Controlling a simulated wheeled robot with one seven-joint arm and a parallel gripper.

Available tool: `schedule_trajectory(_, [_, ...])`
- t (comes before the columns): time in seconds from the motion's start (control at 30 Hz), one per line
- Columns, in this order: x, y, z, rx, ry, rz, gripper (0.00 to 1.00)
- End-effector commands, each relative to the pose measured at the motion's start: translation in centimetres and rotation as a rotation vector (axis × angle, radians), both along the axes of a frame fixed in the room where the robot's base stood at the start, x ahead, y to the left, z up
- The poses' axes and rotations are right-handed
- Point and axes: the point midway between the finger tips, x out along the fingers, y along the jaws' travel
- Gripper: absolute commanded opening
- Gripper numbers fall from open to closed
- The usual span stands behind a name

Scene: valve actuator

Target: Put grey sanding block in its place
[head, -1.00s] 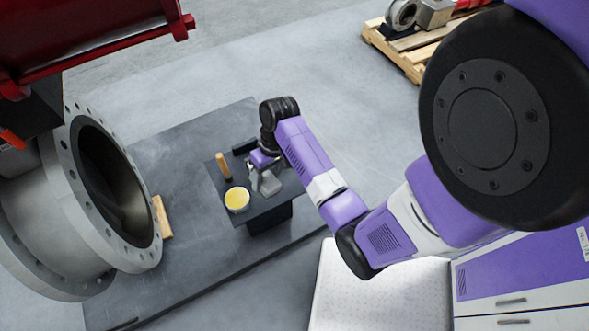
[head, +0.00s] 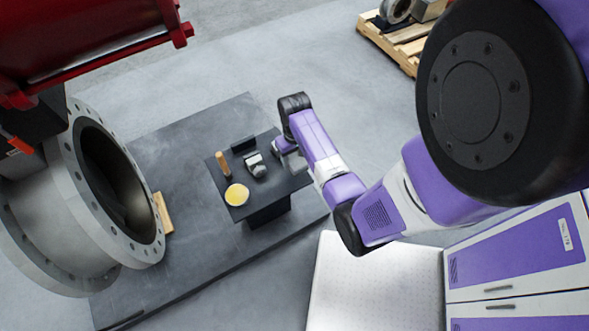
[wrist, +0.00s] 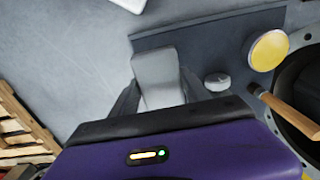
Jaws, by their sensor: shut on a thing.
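The grey sanding block (wrist: 158,78) is a light grey slab between the two dark fingers of my gripper (wrist: 160,98) in the wrist view. My gripper is shut on it. In the head view my gripper (head: 284,150) is at the right side of the small dark stand (head: 285,184), with the grey block (head: 296,162) just below it. The block appears to be above the stand's right edge; I cannot tell whether it touches. The fingertips are partly hidden by the arm and the block.
On the stand are a yellow-topped tin (head: 237,194), a wooden-handled tool (head: 223,164), a small grey-white piece (head: 255,166) and a black block (head: 243,144). The large flanged valve pipe (head: 73,205) stands at left. A wood piece (head: 163,212) lies beside it. A pallet (head: 398,45) is at back right.

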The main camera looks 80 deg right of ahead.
Motion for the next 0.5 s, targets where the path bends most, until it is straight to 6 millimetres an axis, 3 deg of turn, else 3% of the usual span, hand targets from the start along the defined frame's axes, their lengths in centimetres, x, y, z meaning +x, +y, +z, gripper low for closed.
schedule_trajectory(0.1, [0.0, 0.0, -2.5, 0.002, 0.001, -0.001, 0.17])
schedule_trajectory(0.5, [0.0, -0.1, -6.7, 0.001, 0.0, 0.0, 0.17])
